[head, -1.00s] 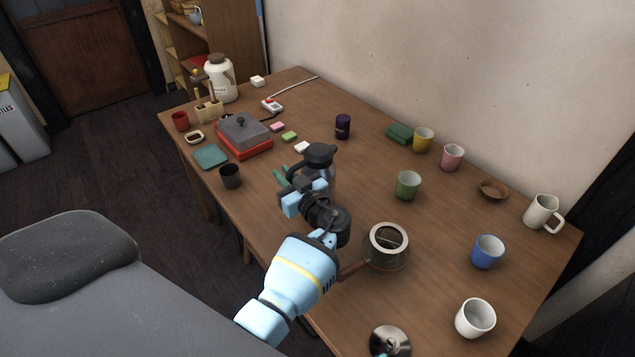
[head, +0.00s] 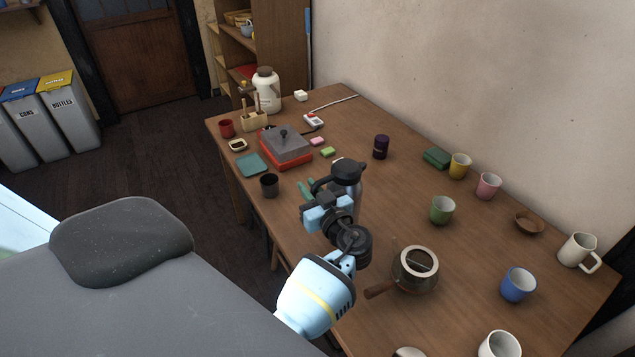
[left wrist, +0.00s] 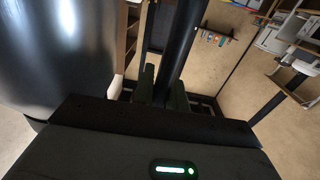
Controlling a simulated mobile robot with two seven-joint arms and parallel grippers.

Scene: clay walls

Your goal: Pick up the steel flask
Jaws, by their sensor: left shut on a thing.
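The steel flask (head: 349,174) has a black lid and a black handle and stands upright over the left half of the table in the head view. My left gripper (head: 314,192) is at the flask's near left side, shut on its handle. In the left wrist view the flask's shiny body (left wrist: 60,60) fills the left, and the dark handle runs down between the fingers (left wrist: 162,85). The gripper hides part of the flask's lower body, so I cannot tell whether its base touches the table. My right gripper is not in view.
A dark cup (head: 269,185) and a red-based grill box (head: 286,148) are to the left. Green (head: 442,210) and blue (head: 518,284) mugs stand to the right.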

